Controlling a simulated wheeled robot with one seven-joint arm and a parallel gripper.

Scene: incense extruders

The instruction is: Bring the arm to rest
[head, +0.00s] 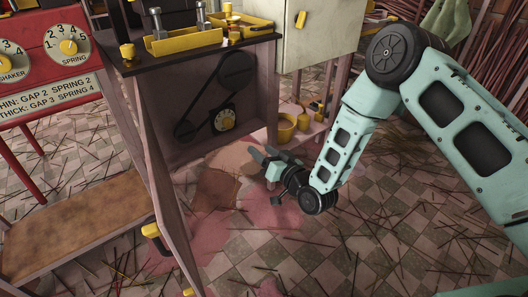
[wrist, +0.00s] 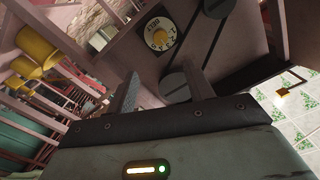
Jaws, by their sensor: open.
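My gripper (head: 266,157) is low in front of the open cabinet, at the end of my pale green arm, above the stained floor. In the wrist view its two fingers (wrist: 160,90) stand apart with nothing seen between them. Beyond them are the cabinet's dark panel with a round dial with a yellow centre (wrist: 160,37) and dark pulleys. The same dial (head: 223,119) shows in the head view, apart from my gripper.
Yellow buckets (head: 286,127) sit on a low shelf right of the cabinet. A yellow tray (head: 184,42) is on top. Tiled floor (head: 370,220) with scattered sticks lies open at right.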

